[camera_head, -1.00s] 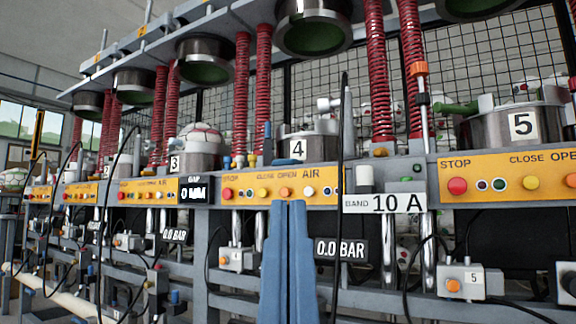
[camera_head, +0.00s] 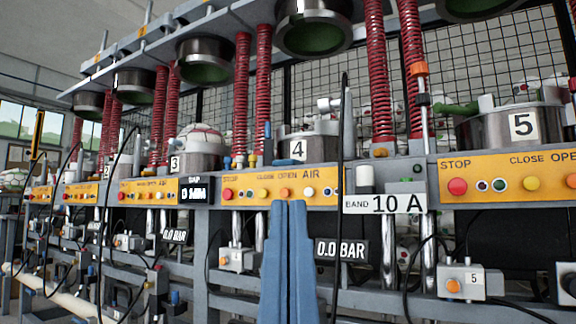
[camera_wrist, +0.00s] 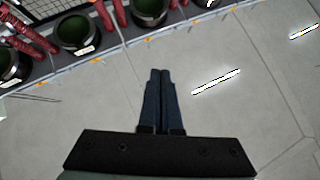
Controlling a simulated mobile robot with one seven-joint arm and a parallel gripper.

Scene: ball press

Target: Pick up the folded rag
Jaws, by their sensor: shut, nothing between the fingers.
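I cannot make out a folded rag in either view. My gripper (camera_head: 286,204) stands upright in front of the press row in the head view, its two blue fingers together and empty. In the wrist view my gripper (camera_wrist: 160,72) also shows shut, with nothing between the fingertips. The wrist camera looks up toward the grey ceiling.
Behind my gripper runs a row of press stations with an orange button panel (camera_head: 262,192). Station 4 (camera_head: 312,147) and station 5 (camera_head: 490,128) stand on top, with red coiled hoses (camera_head: 378,75) above. A thin black cable (camera_head: 341,160) hangs just right of my gripper.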

